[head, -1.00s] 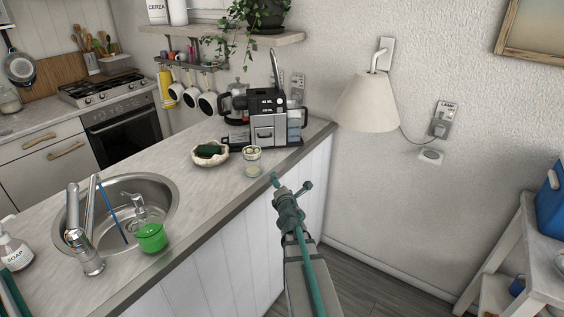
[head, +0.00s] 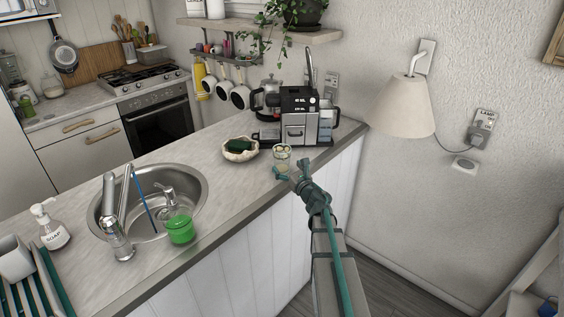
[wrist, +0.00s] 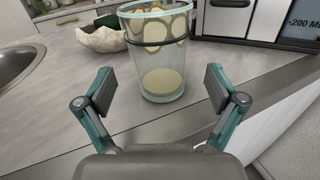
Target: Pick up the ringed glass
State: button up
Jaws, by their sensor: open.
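The ringed glass (head: 281,153) stands upright on the counter near its front edge, in front of the coffee machine. In the wrist view the clear glass (wrist: 161,88) has a dark band around its upper part, a pale base and pale round shapes near the top. My gripper (head: 288,170) is open at the counter edge, close to the glass on its near side. In the wrist view my gripper (wrist: 160,87) has one finger on each side of the glass in the picture, with a gap on both sides. Neither finger appears to touch it.
The coffee machine (head: 296,118) stands close behind the glass. A shell-like bowl (head: 240,155) with a dark green item is to its left. The sink (head: 104,211) and green soap dispenser (head: 180,227) are further left. Bare counter (head: 225,194) lies between.

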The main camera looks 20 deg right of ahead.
aim_at(281, 155)
jog(key=w+p, duration=0.2)
jog(key=w, duration=0.2)
jog(key=shift+w+r+p, duration=0.1)
jog(key=shift+w+p, duration=0.2)
jog(key=shift+w, duration=0.1)
jog(key=shift+w+a, duration=0.1)
jog(key=shift+w, duration=0.1)
jog(key=c, duration=1.4)
jog(key=shift+r, duration=0.1)
jog(key=shift+c, duration=0.2)
jog(key=shift+r+b, duration=0.6)
jog(key=shift+r, duration=0.5)
jog(key=s+a+r, duration=0.2)
jog(key=s+r, duration=0.3)
jog(key=s, duration=0.1)
jog(key=s+a+r+b, duration=0.1)
jog(key=s+a+r, duration=0.1)
jog(key=s+r, duration=0.3)
jog(key=shift+s+a+r, duration=0.2)
jog(key=shift+s+a, duration=0.1)
jog(key=shift+s, duration=0.9)
